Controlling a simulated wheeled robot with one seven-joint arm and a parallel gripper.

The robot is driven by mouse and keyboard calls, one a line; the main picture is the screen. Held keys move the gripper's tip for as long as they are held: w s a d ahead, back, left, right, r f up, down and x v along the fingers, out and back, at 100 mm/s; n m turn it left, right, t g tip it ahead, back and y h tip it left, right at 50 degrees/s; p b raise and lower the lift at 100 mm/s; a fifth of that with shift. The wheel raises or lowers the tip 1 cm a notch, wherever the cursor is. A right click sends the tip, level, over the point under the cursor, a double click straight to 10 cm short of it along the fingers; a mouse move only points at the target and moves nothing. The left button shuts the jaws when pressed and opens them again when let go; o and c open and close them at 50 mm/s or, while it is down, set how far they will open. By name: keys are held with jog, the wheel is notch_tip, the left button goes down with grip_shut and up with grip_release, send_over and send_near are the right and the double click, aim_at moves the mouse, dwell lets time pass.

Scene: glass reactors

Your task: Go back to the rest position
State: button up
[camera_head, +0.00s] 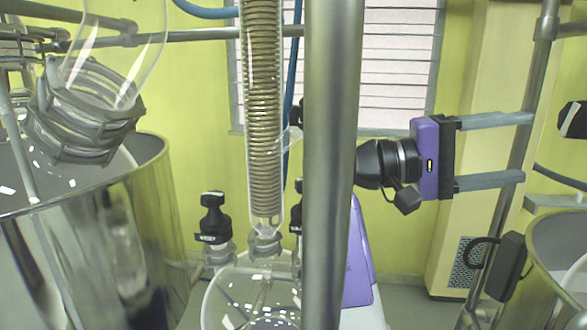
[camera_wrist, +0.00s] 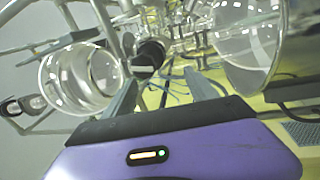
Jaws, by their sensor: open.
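My gripper (camera_head: 524,148) is at the right of the head view, with its purple body and two grey parallel fingers pointing right. The fingers are spread wide, with nothing between them in the head view. In the wrist view my gripper (camera_wrist: 163,78) also shows its two fingers apart. A black knob or camera-like part (camera_wrist: 150,54) appears beyond the fingers there; its distance is hard to tell. The fingertips lie close to a metal upright post (camera_head: 510,170) in the head view; whether they touch cannot be told.
A thick metal post (camera_head: 333,200) stands in front, left of my arm. A glass coil condenser (camera_head: 263,120) rises above a glass vessel (camera_head: 232,295). Steel vessels stand at left (camera_head: 100,250) and right (camera_head: 565,235). Glass vessels (camera_wrist: 78,78) and (camera_wrist: 248,40) flank the wrist view.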

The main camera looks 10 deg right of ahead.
jog(key=w+r+n+t+h, duration=0.1)
jog(key=w+r+n+t, duration=0.1)
jog(key=w+t, duration=0.5)
jog(key=w+a+f+n+t+y, duration=0.2)
jog(key=w+f+n+t, duration=0.4)
jog(key=t, duration=0.3)
jog(key=s+a+f+n+t+y, duration=0.15)
jog(key=a+f+t+y, duration=0.35)
jog(key=f, duration=0.5)
jog(key=s+a+f+n+t+y, duration=0.15)
jog(key=a+f+t+y, duration=0.25)
jog(key=f+y, duration=0.5)
jog(key=s+a+f+m+y, duration=0.1)
jog(key=s+a+f+y, duration=0.15)
jog(key=s+f, duration=0.45)
jog(key=s+a+f+y, duration=0.25)
jog(key=s+f, duration=0.25)
jog(key=s, duration=0.5)
jog(key=s+d+f+m+g, duration=0.1)
jog(key=s+f+m+g, duration=0.1)
jog(key=s, duration=1.2)
jog(key=s+d+f+m+g, duration=0.1)
jog(key=s+f+m+g, duration=0.2)
jog(key=s, duration=1.1)
jog(key=shift+d+f+m+h, duration=0.2)
jog(key=shift+f+m+h, duration=0.1)
jog(key=shift+f+m, duration=0.35)
jog(key=shift+r, duration=0.1)
